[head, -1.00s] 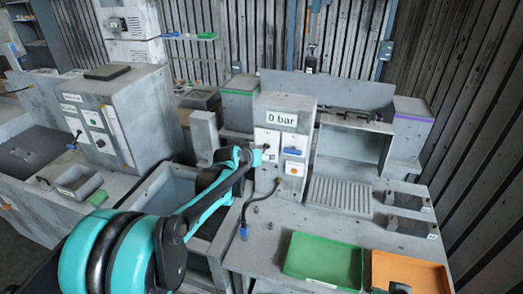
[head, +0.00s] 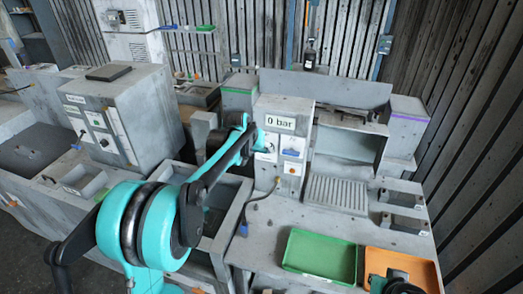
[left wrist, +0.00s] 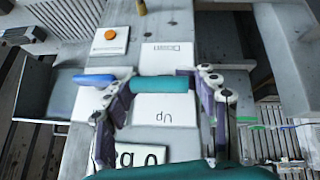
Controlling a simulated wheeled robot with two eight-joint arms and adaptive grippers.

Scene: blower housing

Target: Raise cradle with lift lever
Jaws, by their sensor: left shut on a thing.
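The lift lever's teal handle (left wrist: 163,84) lies across the white plate between the labels "Down" (left wrist: 167,52) and "Up" (left wrist: 165,112) in the left wrist view, where the lettering is upside down. My left gripper (left wrist: 164,88) is shut on this handle, one finger at each end. In the head view my left gripper (head: 258,138) is at the left side of the grey panel box (head: 283,170), under the "0 bar" display (head: 280,122), and hides the lever. I cannot tell which part is the cradle.
A blue handle (head: 292,154) and an orange button (head: 292,170) sit right of the lever. A green tray (head: 320,257) and an orange tray (head: 412,264) lie on the bench. A dark shape, perhaps my right arm, covers part of the orange tray. A slotted plate (head: 337,193) lies behind.

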